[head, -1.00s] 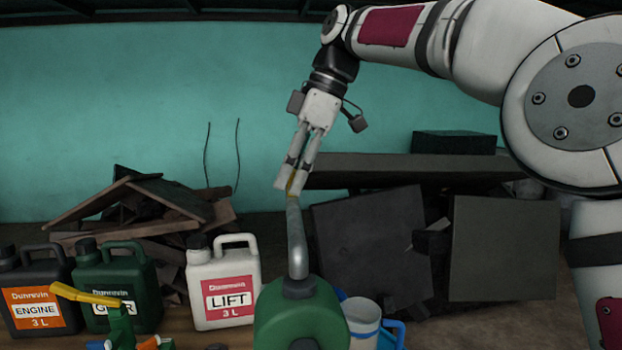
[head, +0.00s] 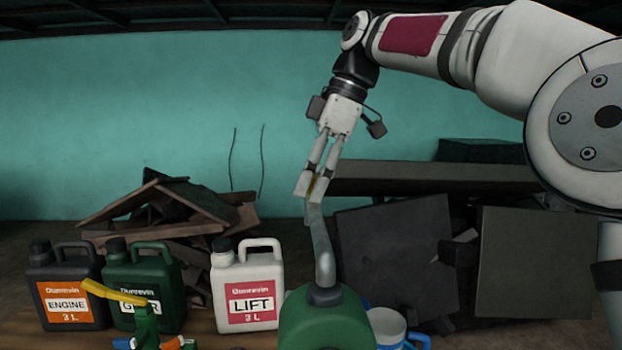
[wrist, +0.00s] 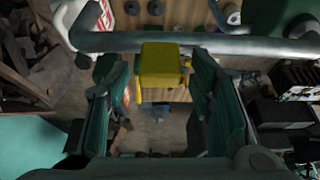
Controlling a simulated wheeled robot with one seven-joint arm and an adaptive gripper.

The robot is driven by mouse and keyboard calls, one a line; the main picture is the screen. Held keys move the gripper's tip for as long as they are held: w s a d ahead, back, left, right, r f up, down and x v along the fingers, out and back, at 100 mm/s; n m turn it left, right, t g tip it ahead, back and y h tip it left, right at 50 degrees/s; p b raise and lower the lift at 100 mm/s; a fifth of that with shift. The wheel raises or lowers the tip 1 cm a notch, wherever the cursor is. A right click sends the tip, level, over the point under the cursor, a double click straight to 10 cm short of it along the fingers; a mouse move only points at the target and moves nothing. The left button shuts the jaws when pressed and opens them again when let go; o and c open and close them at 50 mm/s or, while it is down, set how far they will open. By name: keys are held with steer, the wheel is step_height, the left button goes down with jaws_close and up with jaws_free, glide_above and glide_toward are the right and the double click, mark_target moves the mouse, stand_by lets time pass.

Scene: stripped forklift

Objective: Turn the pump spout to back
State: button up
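A grey metal spout (head: 322,245) rises from a dark collar on a green pump body (head: 325,325) at the bottom of the head view. It leans a little left toward its top. A yellow block (wrist: 163,72) sits by the grey pipe (wrist: 250,44) in the wrist view. My gripper (head: 312,187) is at the spout's upper end, pointing down. Its fingers stand on both sides of the yellow block, with a gap visible at the left. I cannot tell whether the right finger touches it. The spout's top is partly hidden by the fingers.
An orange-labelled jug (head: 67,290), a green jug (head: 150,285) and a white jug (head: 245,295) stand left of the pump. A yellow lever (head: 113,292) is in front of them. A blue-and-white cup (head: 388,328) is close on the pump's right. Dark panels (head: 400,260) lean behind.

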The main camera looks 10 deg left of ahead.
steer(key=w+d+r, duration=0.2)
steer(key=d, duration=0.4)
steer(key=w+d+r, duration=0.2)
steer(key=d, duration=0.5)
steer(key=shift+d+r, duration=0.15)
steer(key=shift+r, duration=0.15)
steer(key=s+d+f+m+t+h, duration=0.1)
steer(key=s+d+m+t+h, duration=0.15)
steer(key=s+m, duration=0.3)
steer(key=s+d+f+m+t+h, duration=0.1)
steer(key=s+d+f+m, duration=0.15)
steer(key=s+m, duration=0.35)
steer(key=s+d+f+m+t, duration=0.1)
steer(key=s+d+f+m, duration=0.4)
steer(key=s+f, duration=0.3)
steer(key=s+d+f+m+t, duration=0.2)
steer(key=s+d+f+m, duration=0.3)
steer(key=s+d+f, duration=0.2)
steer(key=s+f+h, duration=0.1)
steer(key=s, duration=0.1)
steer(key=shift+s, duration=0.35)
